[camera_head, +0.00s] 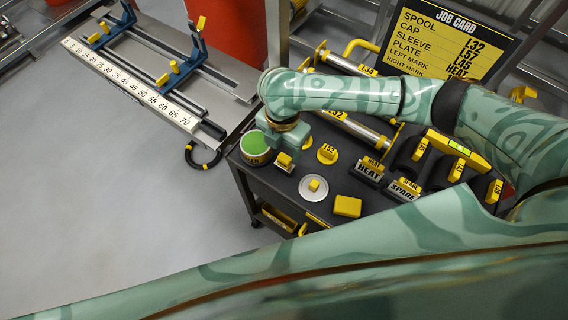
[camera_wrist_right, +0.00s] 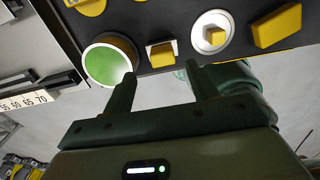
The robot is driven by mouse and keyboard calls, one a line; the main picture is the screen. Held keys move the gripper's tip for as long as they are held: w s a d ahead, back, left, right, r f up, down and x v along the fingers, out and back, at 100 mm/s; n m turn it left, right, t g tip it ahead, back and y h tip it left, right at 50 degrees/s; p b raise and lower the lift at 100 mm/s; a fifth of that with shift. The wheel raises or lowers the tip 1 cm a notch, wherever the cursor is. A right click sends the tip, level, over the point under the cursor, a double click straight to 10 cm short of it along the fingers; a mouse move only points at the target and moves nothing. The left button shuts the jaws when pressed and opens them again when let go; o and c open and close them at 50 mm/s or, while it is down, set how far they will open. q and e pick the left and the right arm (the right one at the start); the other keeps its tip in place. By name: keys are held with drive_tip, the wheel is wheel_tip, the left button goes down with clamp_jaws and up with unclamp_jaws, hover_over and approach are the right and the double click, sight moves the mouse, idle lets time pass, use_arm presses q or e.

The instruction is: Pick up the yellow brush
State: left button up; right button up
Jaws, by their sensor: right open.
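A small yellow block with a pale lower edge, which looks like the yellow brush (camera_head: 284,160), lies on the dark cart top (camera_head: 330,180) near its left edge. In the right wrist view the brush (camera_wrist_right: 160,54) sits just beyond and between my fingertips. My right gripper (camera_head: 287,143) is over it in the head view, partly hiding it. In the wrist view my right gripper (camera_wrist_right: 158,76) has its two fingers wide apart with nothing between them. My left gripper is not in view.
A can with a green top (camera_head: 254,146) stands close left of the brush. A silver disc with a yellow knob (camera_head: 313,188), a yellow block (camera_head: 347,206) and dark HEAT (camera_head: 369,171) and SPARE (camera_head: 404,189) blocks stand to the right. Open floor (camera_head: 110,190) lies left.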

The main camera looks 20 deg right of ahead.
sight(285, 157)
drive_tip(key=shift+s+f, duration=0.1)
drive_tip(key=shift+f, duration=0.5)
drive_tip(key=f+b, duration=0.2)
drive_tip(key=f, duration=0.3)
drive_tip(key=shift+d+b, duration=0.2)
drive_tip(key=shift+b, duration=0.15)
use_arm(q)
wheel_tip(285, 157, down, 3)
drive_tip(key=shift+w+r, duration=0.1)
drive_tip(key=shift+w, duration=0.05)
use_arm(e)
drive_tip(key=shift+c, duration=0.4)
drive_tip(key=c, duration=1)
